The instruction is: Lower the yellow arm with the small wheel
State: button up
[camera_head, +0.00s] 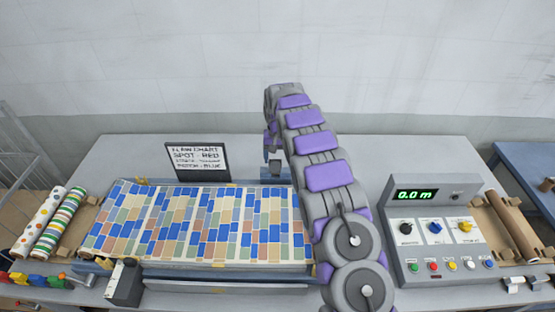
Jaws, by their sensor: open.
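The press carries a patterned sheet (200,222) of coloured blocks across its bed. I cannot clearly make out the yellow arm with the small wheel. A small yellow part (104,263) shows at the press's front left corner, but I cannot tell whether it belongs to that arm. My grey and purple arm reaches over the table and bends down at its far end. My gripper (270,146) is open, small in the picture and partly hidden by my arm, above the back right of the press. My arm also hides the press's right end.
A control box (440,235) reading 0.0 m stands right of my arm, with a brown roll (513,226) beyond it. A sign (199,160) stands behind the sheet. Patterned rolls (58,222) lie at left. The back of the grey table (370,155) is clear.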

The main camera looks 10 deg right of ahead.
jog(key=shift+f, duration=0.45)
jog(key=shift+a+f, duration=0.2)
jog(key=shift+a, duration=0.7)
jog(key=shift+d, duration=0.55)
jog(key=c, duration=0.5)
jog(key=shift+a, duration=0.25)
jog(key=c, duration=0.6)
jog(key=shift+d, duration=0.1)
grip_shut()
